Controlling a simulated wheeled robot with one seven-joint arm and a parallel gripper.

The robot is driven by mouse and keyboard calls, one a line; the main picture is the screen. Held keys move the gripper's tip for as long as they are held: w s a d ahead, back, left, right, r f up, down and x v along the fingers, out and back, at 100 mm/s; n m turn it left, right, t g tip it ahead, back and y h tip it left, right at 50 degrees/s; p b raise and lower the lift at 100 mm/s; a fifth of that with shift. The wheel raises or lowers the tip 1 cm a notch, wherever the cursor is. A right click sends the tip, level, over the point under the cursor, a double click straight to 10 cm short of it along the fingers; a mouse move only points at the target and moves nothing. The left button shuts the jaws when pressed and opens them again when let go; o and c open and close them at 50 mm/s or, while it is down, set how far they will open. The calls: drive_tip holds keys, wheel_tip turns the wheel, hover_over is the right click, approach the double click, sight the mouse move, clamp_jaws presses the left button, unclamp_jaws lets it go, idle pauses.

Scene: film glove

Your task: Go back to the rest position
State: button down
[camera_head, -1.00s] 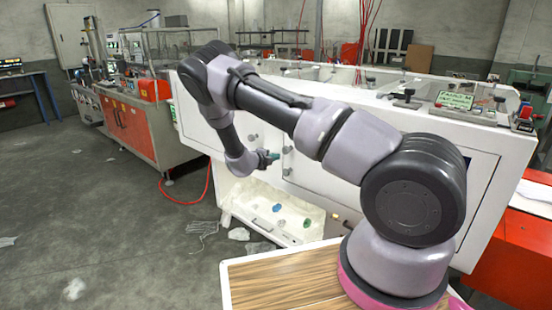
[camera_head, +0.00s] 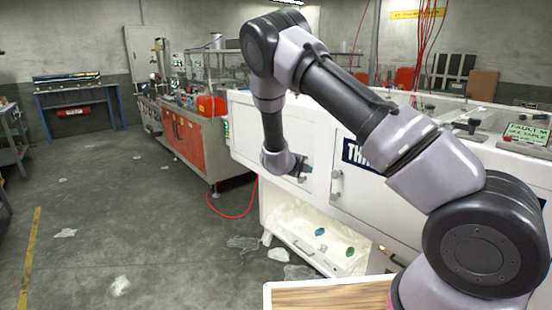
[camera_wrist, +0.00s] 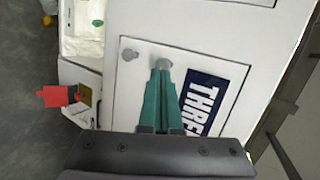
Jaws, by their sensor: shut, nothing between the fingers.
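My gripper (camera_head: 306,172) is at the end of my raised, bent arm, in front of the white machine (camera_head: 262,128). In the wrist view its teal fingers (camera_wrist: 161,68) are together and hold nothing. Their tips appear close to a grey knob on a white door panel (camera_wrist: 135,80); I cannot tell whether they touch it. A dark blue label with white letters (camera_wrist: 206,103) is on the same panel.
Below the machine is an open white drawer (camera_head: 300,252) with a blue and a green item in it. A red cable (camera_head: 232,216) and crumpled clear film (camera_head: 241,243) lie on the floor. A wooden-topped surface (camera_head: 325,297) is at the front. The floor at left is mostly open.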

drive_tip(key=s+r+n+y, duration=0.2)
drive_tip(key=r+n+y, duration=0.2)
drive_tip(key=r, duration=0.7)
drive_tip(key=s+r+n+y, duration=0.2)
drive_tip(key=r+n+y, duration=0.25)
drive_tip(key=r, duration=0.65)
drive_tip(key=s+d+r+n+y, duration=0.25)
drive_tip(key=s+r+n, duration=0.35)
drive_tip(key=s+r, duration=0.6)
drive_tip(key=s+d+n+g, duration=0.1)
drive_tip(key=s+n, duration=0.3)
drive_tip(key=s, duration=0.7)
drive_tip(key=s+d+n+g, duration=0.1)
drive_tip(key=s+d+n, duration=0.2)
drive_tip(key=s, duration=0.9)
drive_tip(key=shift+s+d+r+n+h, duration=0.25)
drive_tip(key=shift+d+r+n+h, duration=0.1)
drive_tip(key=shift+r+h, duration=0.1)
